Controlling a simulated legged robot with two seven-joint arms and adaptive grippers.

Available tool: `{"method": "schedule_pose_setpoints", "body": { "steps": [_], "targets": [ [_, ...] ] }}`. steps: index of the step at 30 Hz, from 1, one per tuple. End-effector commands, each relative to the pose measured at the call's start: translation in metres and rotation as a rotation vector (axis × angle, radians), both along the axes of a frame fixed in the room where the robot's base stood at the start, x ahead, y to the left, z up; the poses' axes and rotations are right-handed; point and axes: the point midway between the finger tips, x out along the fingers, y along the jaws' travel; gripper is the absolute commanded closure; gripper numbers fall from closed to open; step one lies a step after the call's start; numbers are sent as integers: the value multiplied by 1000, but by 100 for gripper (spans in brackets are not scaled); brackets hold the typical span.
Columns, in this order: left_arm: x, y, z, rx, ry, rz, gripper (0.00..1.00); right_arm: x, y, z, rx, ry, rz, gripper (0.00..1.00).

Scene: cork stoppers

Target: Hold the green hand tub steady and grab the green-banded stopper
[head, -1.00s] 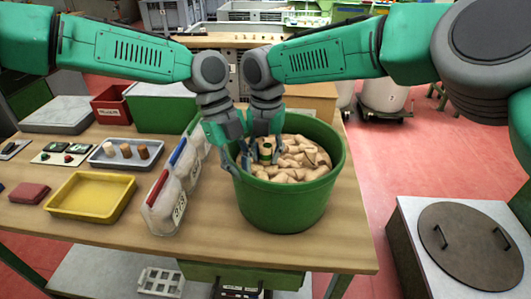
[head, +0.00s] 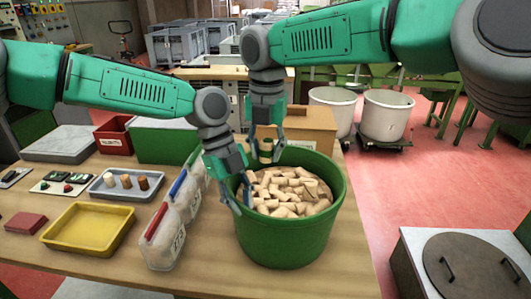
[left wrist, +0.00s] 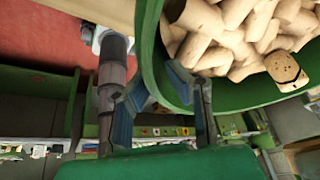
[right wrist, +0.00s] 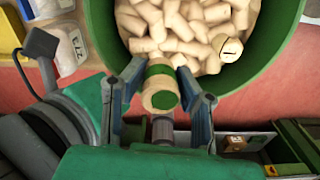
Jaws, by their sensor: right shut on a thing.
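The green tub (head: 290,240) stands on the table, filled with plain cork stoppers (head: 292,190). My left gripper (head: 243,198) is low at the tub's left rim, with its fingers by the wall; the left wrist view shows the fingers (left wrist: 190,82) close to the rim, but whether they pinch it is unclear. My right gripper (head: 265,150) is shut on the green-banded stopper (right wrist: 160,86), a pale cork with green around its middle. It holds the stopper above the corks, near the tub's back rim in the head view.
Clear bins with coloured edges (head: 165,225) stand close left of the tub. Farther left are a yellow tray (head: 85,230) and a grey tray with 3 small stoppers (head: 103,188). A cardboard box (head: 310,125) stands behind the tub. Table in front is clear.

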Motion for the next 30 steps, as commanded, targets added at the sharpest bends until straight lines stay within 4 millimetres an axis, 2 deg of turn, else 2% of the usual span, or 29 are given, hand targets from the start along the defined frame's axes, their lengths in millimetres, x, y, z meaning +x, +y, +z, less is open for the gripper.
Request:
{"method": "schedule_pose_setpoints", "body": {
  "steps": [10,14,17,24,30],
  "targets": [
    [1,1,0,0,0,1,70,0,0,-1,-1,0,0,84],
    [3,4,9,0,-1,1,70,0,0,-1,-1,0,0,84],
    [7,9,23,0,-3,2,70,0,0,-1,-1,0,0,84],
    [20,26,71,-1,-4,3,70,0,0,0,-1,0,0,84],
    [27,35,99,0,-2,2,70,0,0,-1,-1,0,0,84]
  ]
}}
